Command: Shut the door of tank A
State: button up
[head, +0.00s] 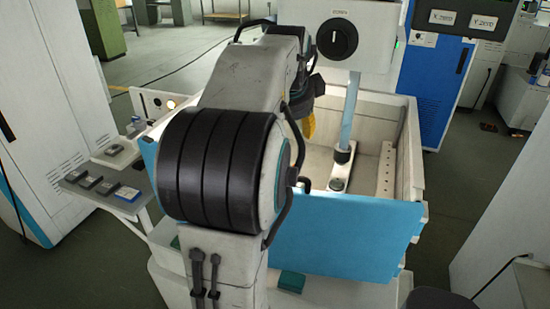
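The tank (407,140) is a pale open-topped box with a machine head above it. Its blue door (345,240) is a wide panel across the front, with its top edge below the tank's rim, so the inside shows above it. Much of the door's left part is hidden behind my arm. I cannot tell whether it is fully closed, and I see no letter A. My gripper (309,124) is mostly hidden behind my arm, over the tank; only a yellow part shows, and its opening cannot be made out.
A white machine head with a black knob (337,39) hangs over the tank, with a light-blue column (350,110) below. A grey side shelf (85,178) holds small dark blocks at left. A blue cabinet (430,75) stands behind. Floor (455,190) is free at right.

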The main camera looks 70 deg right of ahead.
jog(key=s+a+f+y, duration=0.1)
jog(key=a+f+y, duration=0.25)
jog(key=a, duration=0.35)
jog(key=shift+g+y, duration=0.3)
jog(key=shift+y, duration=0.05)
jog(key=shift+w+d+f+p, duration=0.2)
jog(key=shift+f+p, duration=0.5)
jog(key=shift+f, duration=1.05)
jog(key=shift+s+d+f+p, duration=0.1)
jog(key=shift+d+f+p, duration=0.15)
jog(key=shift+f+p, duration=0.95)
jog(key=shift+o, duration=0.2)
jog(key=shift+f+b, duration=0.5)
grip_shut()
jog(key=shift+a, duration=0.1)
jog(key=shift+f, duration=0.1)
